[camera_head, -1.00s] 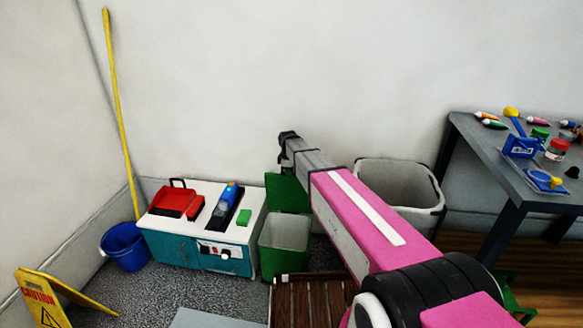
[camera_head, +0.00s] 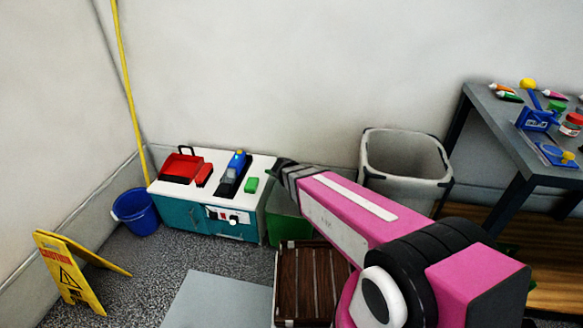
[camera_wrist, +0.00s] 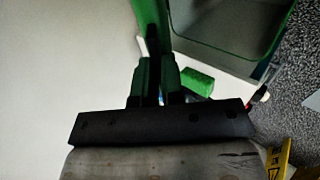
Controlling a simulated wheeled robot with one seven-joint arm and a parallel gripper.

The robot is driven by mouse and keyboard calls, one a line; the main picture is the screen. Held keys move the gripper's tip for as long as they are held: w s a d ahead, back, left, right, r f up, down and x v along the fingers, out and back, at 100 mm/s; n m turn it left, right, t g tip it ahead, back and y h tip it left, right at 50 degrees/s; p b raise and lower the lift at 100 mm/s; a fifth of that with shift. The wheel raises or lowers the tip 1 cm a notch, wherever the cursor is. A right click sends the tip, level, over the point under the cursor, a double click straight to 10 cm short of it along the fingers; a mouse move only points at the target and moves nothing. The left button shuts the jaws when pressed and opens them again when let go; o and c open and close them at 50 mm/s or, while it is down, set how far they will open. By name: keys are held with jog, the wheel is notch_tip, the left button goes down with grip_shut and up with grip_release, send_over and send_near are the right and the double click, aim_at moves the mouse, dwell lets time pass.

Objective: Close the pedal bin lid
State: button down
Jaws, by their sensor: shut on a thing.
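The green pedal bin (camera_head: 283,229) stands to the right of the white-topped cabinet, mostly behind my arm in the head view. In the wrist view the bin's open mouth and its rim (camera_wrist: 216,52) show at upper right. The green lid (camera_wrist: 150,22) shows edge-on beside the mouth, so it stands open. My gripper (camera_wrist: 155,62) is shut on the lid's edge, which runs between its two fingers. In the head view my gripper (camera_head: 277,166) is at the bin's top and is partly hard to make out; the lid is largely hidden there.
The cabinet (camera_head: 205,240) left of the bin carries red and blue items and a green block (camera_head: 251,185). A grey bin (camera_head: 405,165) stands behind my arm. A brown slatted crate (camera_head: 310,285) is in front. A caution sign (camera_head: 68,275) and blue bucket (camera_head: 135,212) stand left.

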jog(key=s+a+f, duration=0.1)
jog(key=s+f, duration=0.3)
jog(key=f, duration=0.4)
jog(key=s+f, duration=0.4)
jog(key=f, duration=0.4)
jog(key=shift+s+a+f, duration=0.2)
jog(key=shift+a+f, duration=0.1)
jog(key=shift+a, duration=0.05)
jog(key=c, duration=1.2)
grip_release()
jog(key=shift+c, duration=0.2)
jog(key=shift+r, duration=0.1)
jog(key=v, duration=1.1)
jog(key=shift+s, duration=0.2)
